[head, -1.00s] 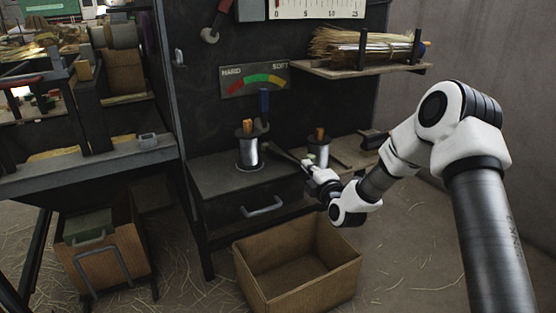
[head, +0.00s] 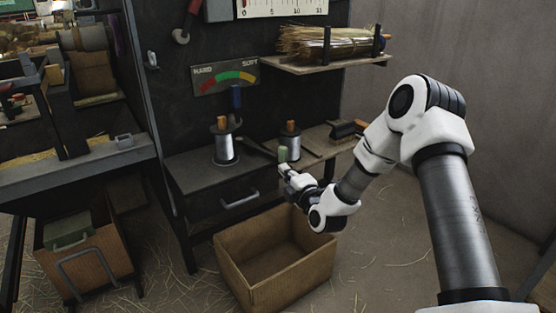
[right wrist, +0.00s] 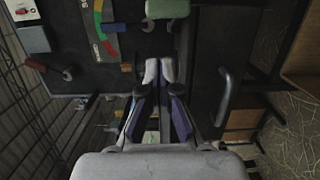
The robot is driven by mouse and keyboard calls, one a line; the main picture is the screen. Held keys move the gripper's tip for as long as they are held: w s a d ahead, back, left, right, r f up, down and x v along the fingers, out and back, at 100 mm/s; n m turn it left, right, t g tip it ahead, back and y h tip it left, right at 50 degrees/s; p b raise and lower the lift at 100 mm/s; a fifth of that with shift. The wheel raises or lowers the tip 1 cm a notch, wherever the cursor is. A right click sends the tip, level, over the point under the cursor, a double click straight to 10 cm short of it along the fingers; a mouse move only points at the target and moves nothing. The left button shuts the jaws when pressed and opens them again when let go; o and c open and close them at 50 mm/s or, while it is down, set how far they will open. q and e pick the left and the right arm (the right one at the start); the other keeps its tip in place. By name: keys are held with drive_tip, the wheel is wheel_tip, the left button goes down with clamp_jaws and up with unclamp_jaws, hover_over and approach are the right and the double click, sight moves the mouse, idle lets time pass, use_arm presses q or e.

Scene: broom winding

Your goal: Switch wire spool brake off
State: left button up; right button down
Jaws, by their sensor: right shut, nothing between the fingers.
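A silver wire spool (head: 225,148) with an orange top stands upright on the dark drawer cabinet. A second spool (head: 290,146) stands to its right. A blue handle (head: 236,97) rises behind the first spool. My right gripper (head: 287,170) is shut and empty just below the green piece. In the right wrist view its fingertips (right wrist: 159,70) are together, apart from the green piece. My left gripper is out of view.
A HARD–SOFT gauge (head: 225,77) is on the dark panel. An open cardboard box (head: 310,268) stands on the floor below my right gripper. A drawer handle (head: 240,199) sticks out of the cabinet. A shelf (head: 345,62) with straw is above, at the right.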

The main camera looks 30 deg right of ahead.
drive_tip(key=s+p, duration=0.1)
drive_tip(key=s, duration=0.3)
drive_tip(key=shift+s+a, duration=0.1)
drive_tip(key=shift+s, duration=0.2)
